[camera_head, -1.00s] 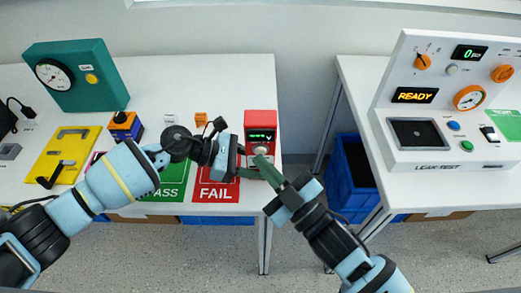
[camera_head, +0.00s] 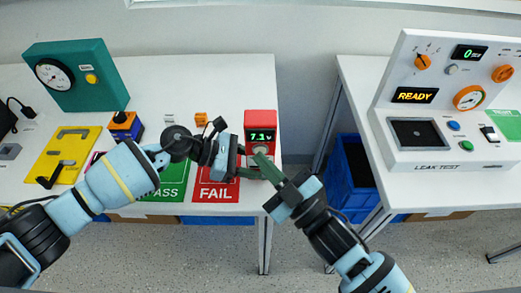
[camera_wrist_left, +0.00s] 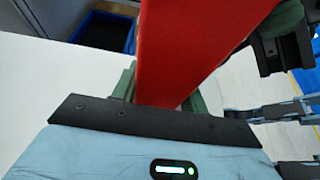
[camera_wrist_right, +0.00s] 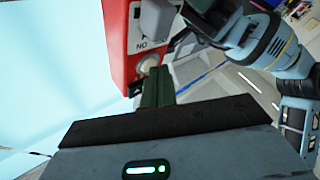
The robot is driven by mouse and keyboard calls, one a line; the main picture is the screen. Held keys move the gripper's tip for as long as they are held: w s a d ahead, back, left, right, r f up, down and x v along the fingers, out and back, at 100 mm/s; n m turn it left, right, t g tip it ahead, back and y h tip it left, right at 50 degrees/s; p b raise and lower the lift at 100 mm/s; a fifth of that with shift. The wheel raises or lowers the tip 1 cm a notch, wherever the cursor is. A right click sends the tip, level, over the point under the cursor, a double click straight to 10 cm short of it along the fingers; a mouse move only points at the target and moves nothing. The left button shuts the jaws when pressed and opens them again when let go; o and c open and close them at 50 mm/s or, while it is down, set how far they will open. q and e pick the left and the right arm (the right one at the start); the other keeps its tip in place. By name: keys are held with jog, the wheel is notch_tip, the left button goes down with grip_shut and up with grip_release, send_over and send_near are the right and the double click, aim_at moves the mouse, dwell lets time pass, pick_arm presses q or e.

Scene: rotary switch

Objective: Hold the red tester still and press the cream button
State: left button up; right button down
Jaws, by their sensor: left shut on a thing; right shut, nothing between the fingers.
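The red tester (camera_head: 261,122) stands upright at the right edge of the left table, its green display reading 7.1V. My left gripper (camera_head: 246,160) is shut on the tester's lower part; the red body fills the space between its green fingers in the left wrist view (camera_wrist_left: 190,50). The cream button (camera_wrist_right: 150,64) sits on the tester's front, below the display. My right gripper (camera_wrist_right: 158,76) is shut and empty, its fingertips right at the button's lower edge. They partly cover the button in the head view; whether they touch it I cannot tell.
A green PASS mat (camera_head: 172,181) and a red FAIL mat (camera_head: 216,191) lie left of the tester. A gap with a blue bin (camera_head: 352,190) separates this table from the leak-test table (camera_head: 440,185). The left arm crosses the left table.

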dwell(0.5)
jog(key=shift+s, duration=0.75)
jog(key=s, duration=0.5)
dwell(0.8)
pick_arm(q)
jog(key=o, duration=1.1)
jog(key=shift+a, duration=0.1)
jog(key=v, duration=1.1)
jog(key=shift+a+r, duration=0.15)
jog(key=shift+a, duration=0.25)
